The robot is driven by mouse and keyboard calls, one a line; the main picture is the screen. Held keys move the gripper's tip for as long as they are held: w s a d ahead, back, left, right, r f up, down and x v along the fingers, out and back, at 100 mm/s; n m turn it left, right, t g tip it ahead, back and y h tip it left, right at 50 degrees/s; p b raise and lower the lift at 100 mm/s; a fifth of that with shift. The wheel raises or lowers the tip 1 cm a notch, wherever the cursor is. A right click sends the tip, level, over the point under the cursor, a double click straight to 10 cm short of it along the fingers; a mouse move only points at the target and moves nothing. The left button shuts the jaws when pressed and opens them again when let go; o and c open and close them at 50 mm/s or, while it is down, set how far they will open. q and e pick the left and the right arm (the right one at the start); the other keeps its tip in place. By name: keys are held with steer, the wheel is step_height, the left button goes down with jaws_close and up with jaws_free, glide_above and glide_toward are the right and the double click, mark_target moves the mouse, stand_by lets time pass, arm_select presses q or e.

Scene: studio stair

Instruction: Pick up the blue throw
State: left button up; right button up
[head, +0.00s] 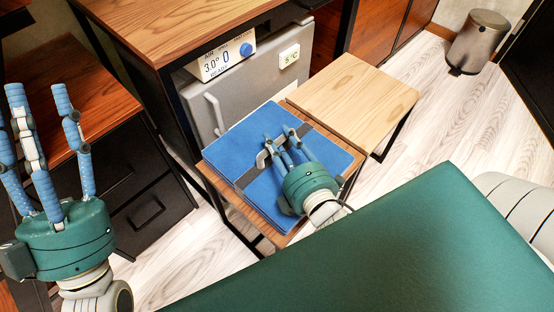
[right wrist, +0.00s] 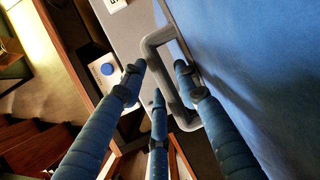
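The blue throw (head: 245,140) is folded flat, bound with a dark strap, and lies on a small wooden table. A grey handle (head: 262,159) stands out from the strap. My right gripper (head: 280,143) is over the throw with its fingers at the handle. In the right wrist view the handle (right wrist: 153,48) lies between the spread fingers (right wrist: 158,80), and the throw (right wrist: 255,60) fills the right side. The fingers look apart, not closed on the handle. My left gripper (head: 38,102) is open and empty at the left, away from the throw.
A second wooden table (head: 355,95) with a bare top stands behind the throw's table (head: 225,190). A grey appliance (head: 230,100) under a wooden counter is close on the left. A dark drawer cabinet (head: 145,190) stands further left. A bin (head: 480,42) is far right.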

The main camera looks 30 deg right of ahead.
steer(key=shift+w+f, duration=0.1)
steer(key=shift+w, duration=0.3)
jaws_close()
